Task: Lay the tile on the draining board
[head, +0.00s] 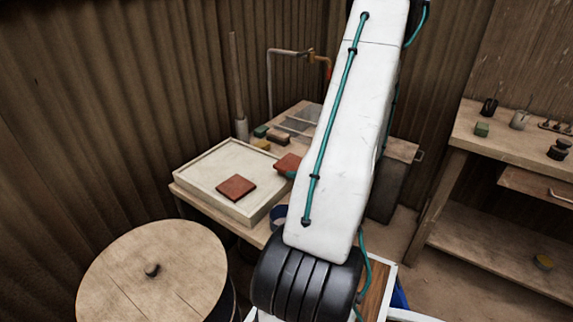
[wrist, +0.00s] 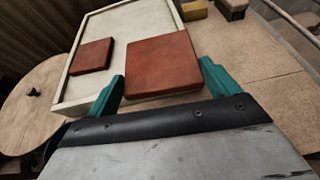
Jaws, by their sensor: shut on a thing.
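A red-brown square tile (wrist: 163,62) is between the teal fingers of my gripper (wrist: 162,80), which is shut on it. The same tile shows in the head view (head: 287,162), partly hidden by my arm. The draining board, a pale shallow tray with a raised rim (wrist: 74,110), lies left of the held tile. It stands on the bench in the head view (head: 205,170). A second red-brown tile (head: 236,188) lies flat on it, also seen in the wrist view (wrist: 92,56). The held tile overlaps the board's right rim in the wrist view; its height is unclear.
Small green and yellow blocks (head: 262,143) sit behind the board on the bench. A bent tap pipe (head: 269,80) rises at the back. A round wooden lid (head: 150,275) stands front left. The board's far part is bare.

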